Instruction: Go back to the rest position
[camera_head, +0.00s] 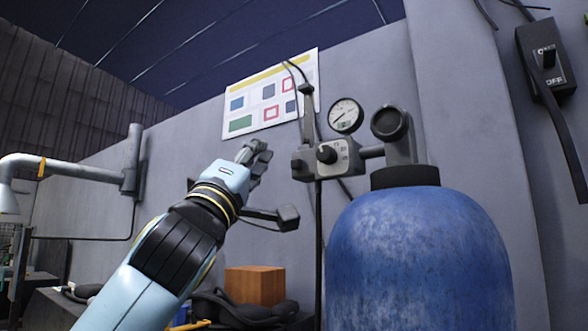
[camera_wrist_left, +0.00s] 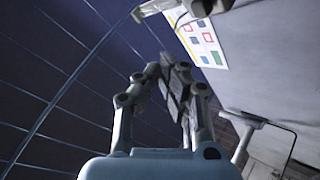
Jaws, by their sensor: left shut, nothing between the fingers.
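My left gripper (camera_head: 254,153) is raised in front of the grey wall in the head view, left of the valve block with its gauge. It is shut and empty. In the left wrist view its fingers (camera_wrist_left: 172,78) are together, with the dark ceiling and the poster behind them. I see no contact between it and the valve block (camera_head: 327,158). My right gripper is not in either view.
A blue gas cylinder (camera_head: 418,262) stands at the front right, below a round gauge (camera_head: 346,116). A switch box (camera_head: 546,62) is on the right wall. A poster (camera_head: 270,93) hangs behind. A brown box (camera_head: 255,286) sits low, beyond my left arm.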

